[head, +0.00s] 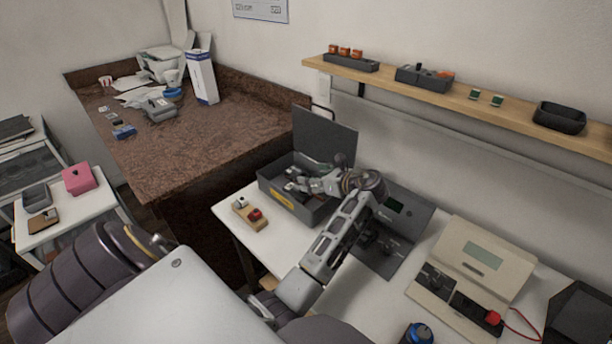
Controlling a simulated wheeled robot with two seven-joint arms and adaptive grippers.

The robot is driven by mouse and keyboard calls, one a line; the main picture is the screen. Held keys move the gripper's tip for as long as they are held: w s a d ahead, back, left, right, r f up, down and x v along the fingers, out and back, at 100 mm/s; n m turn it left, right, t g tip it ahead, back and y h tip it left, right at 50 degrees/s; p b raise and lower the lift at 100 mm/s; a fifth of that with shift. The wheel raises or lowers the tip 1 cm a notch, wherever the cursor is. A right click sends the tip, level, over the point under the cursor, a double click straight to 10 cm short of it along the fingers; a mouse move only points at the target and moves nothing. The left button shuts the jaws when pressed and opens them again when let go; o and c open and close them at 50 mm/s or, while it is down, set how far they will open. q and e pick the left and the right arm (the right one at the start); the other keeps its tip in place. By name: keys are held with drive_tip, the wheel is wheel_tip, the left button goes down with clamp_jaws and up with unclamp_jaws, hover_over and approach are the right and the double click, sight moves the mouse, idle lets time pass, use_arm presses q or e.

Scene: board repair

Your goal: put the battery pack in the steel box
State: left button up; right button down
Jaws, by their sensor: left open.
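The steel box (300,212) is a dark grey open box with a yellow label on its front and its lid (325,132) raised at the back. It stands on the white table at the middle. My left gripper (297,184) is open, low over the box's opening. Small pale and dark shapes show at the gripper's fingers and inside the box, but the gripper and the box walls partly hide them. I cannot tell for sure which of these, if any, is the battery pack. My right gripper is not in view.
A wooden block with a red button (255,214) sits left of the box. A dark panel device (395,245) and a beige instrument (478,265) stand to the right. A shelf (470,97) runs above. A brown counter (190,150) lies behind left.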

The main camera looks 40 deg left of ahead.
use_arm(q)
drive_tip(key=shift+v, duration=2)
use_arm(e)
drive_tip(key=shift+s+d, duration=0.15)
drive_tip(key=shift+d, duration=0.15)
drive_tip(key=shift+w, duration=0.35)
